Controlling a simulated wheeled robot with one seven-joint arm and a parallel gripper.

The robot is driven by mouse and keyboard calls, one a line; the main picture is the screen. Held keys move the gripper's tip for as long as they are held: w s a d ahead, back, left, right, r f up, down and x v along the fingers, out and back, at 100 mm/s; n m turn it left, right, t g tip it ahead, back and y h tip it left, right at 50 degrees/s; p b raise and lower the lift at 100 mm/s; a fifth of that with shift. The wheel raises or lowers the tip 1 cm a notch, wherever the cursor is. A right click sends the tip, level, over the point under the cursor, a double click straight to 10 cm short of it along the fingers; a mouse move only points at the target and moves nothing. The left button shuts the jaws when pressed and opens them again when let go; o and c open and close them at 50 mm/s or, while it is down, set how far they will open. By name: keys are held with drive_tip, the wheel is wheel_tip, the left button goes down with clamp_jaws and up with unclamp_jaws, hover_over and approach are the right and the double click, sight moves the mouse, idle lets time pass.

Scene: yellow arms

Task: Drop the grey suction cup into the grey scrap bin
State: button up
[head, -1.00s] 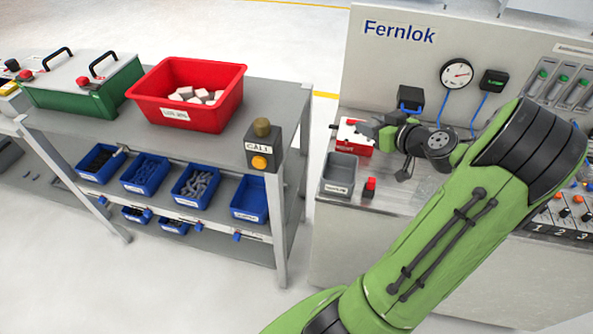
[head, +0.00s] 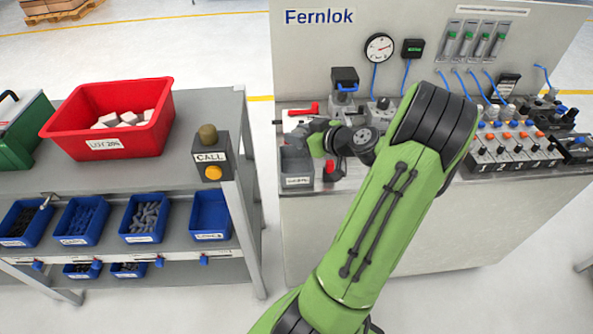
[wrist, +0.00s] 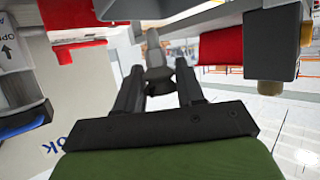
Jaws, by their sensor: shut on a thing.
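My gripper (wrist: 158,92) is shut on the grey suction cup (wrist: 155,75), which shows between the two dark fingers in the wrist view. In the head view my gripper (head: 301,133) is at the left end of the bench, just above and behind the open grey scrap bin (head: 297,181). The bin stands upright on the bench and bears a small white label. The fingers overlap the bin's back edge in this view, so their height over it is hard to tell. The cup is too small to make out clearly in the head view.
A red-topped button (head: 334,170) stands right of the bin, close to my wrist. A red-handled item (head: 300,110) and a blue-handled block (head: 345,84) are behind. Left across a gap, a shelf carries a call box (head: 211,155), red bin (head: 110,140) and several blue bins.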

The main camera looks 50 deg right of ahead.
drive_tip(key=o, duration=1.1)
drive_tip(key=shift+r, duration=0.1)
drive_tip(key=p+v, duration=0.1)
drive_tip(key=v, duration=1.4)
drive_tip(key=shift+s+a+r+p, duration=0.1)
drive_tip(key=shift+s+p, duration=0.25)
